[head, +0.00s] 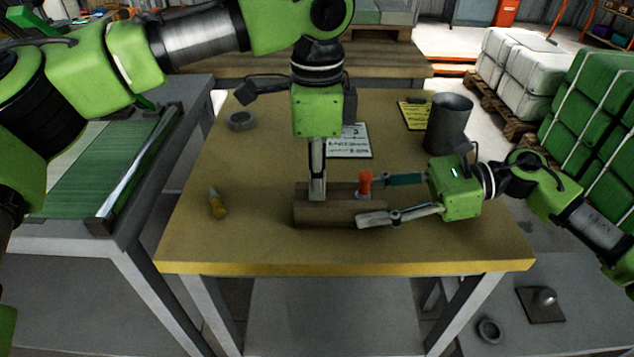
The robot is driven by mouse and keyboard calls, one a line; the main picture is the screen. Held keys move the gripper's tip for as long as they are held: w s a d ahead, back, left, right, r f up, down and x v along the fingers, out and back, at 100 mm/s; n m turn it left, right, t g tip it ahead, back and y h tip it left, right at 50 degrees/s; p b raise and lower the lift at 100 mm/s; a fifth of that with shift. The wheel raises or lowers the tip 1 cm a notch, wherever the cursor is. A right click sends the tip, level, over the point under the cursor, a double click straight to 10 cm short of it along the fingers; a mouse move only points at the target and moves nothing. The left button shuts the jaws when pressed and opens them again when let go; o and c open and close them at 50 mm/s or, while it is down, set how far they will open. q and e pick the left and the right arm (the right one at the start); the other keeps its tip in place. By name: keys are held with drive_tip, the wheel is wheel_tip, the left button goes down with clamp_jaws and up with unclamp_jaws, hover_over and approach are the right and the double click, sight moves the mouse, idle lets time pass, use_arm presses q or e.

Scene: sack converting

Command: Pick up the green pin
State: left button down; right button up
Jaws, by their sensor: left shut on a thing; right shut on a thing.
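A wooden block (345,214) lies near the front middle of the table. An orange pin (365,182) stands upright at its right part. My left gripper (317,190) points straight down, its fingers close together at the top of the block. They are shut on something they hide. I cannot make out a green pin for certain. My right gripper (364,204) reaches in from the right. Its near grey finger lies along the block's front and it appears shut on the block's right end. A dark green bar (404,180) behind may be its far finger; I cannot tell.
A yellow-handled tool (216,203) lies at the left of the table, and a grey ring (240,121) behind it. A dark cylinder (449,122), a white sheet (350,141) and a yellow sheet (415,116) are at the back. The front edge of the table (340,252) is clear.

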use_arm(q)
wheel_tip(320, 180, up, 10)
idle(0.5)
idle(0.3)
use_arm(e)
drive_tip(key=o, duration=1.4)
drive_tip(key=shift+d, duration=0.1)
use_arm(q)
drive_tip(key=shift+f+b, duration=0.95)
drive_tip(key=shift+f, duration=0.05)
use_arm(e)
drive_tip(key=shift+v, duration=2.45)
use_arm(q)
drive_tip(key=shift+f+b, duration=0.55)
drive_tip(key=shift+b, duration=0.05)
use_arm(e)
drive_tip(key=shift+v, duration=2)
